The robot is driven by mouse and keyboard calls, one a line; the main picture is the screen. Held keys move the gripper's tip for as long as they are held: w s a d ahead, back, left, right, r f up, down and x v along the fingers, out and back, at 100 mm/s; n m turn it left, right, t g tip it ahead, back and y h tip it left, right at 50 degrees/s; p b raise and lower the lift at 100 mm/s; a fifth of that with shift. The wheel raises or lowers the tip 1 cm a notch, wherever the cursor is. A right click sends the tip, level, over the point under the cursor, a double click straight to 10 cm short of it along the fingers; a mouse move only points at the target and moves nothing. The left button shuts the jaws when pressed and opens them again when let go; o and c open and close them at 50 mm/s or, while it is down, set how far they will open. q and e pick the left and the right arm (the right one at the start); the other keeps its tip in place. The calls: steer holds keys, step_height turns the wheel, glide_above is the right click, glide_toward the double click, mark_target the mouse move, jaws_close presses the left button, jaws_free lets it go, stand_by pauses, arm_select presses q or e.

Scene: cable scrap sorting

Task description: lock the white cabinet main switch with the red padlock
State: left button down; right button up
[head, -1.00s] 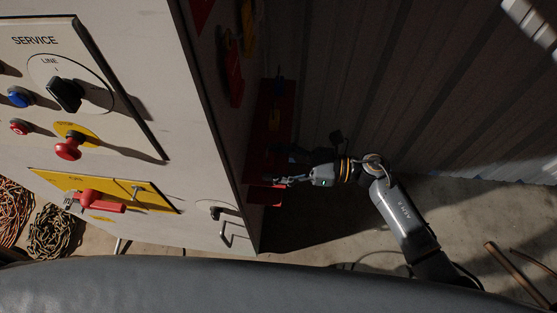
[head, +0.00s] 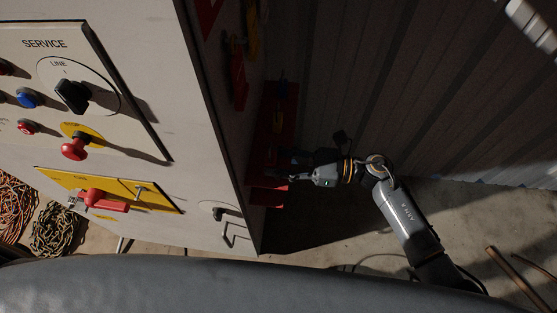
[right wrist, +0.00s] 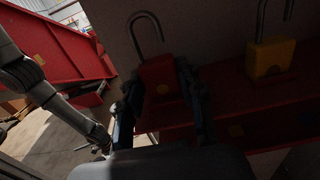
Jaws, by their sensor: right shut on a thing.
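The white cabinet (head: 190,120) fills the left of the head view. Its SERVICE panel has a black LINE knob (head: 73,96). Below, a yellow plate (head: 150,195) carries a red handle (head: 104,201); I cannot tell which is the main switch. My right gripper (head: 291,178) is at the red rack (head: 272,150) on the cabinet's shaded side. In the right wrist view, the right gripper (right wrist: 160,100) is shut on the red padlock (right wrist: 159,74), whose steel shackle stands up. Its lower part is dark, so contact with the rack is unclear. My left gripper is not in view.
A yellow padlock (right wrist: 272,58) stands on the rack to the right of the red one. A red mushroom button (head: 75,149) and a small handle (head: 235,233) stick out of the cabinet front. Cable coils (head: 58,230) lie on the floor at the left.

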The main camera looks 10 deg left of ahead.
steer(key=shift+r, duration=0.7)
steer(key=shift+d+f, duration=0.15)
steer(key=shift+d, duration=0.5)
steer(key=d+b, duration=0.2)
steer(key=d, duration=0.4)
steer(key=shift+d+b, duration=0.3)
steer(key=shift+d, duration=0.05)
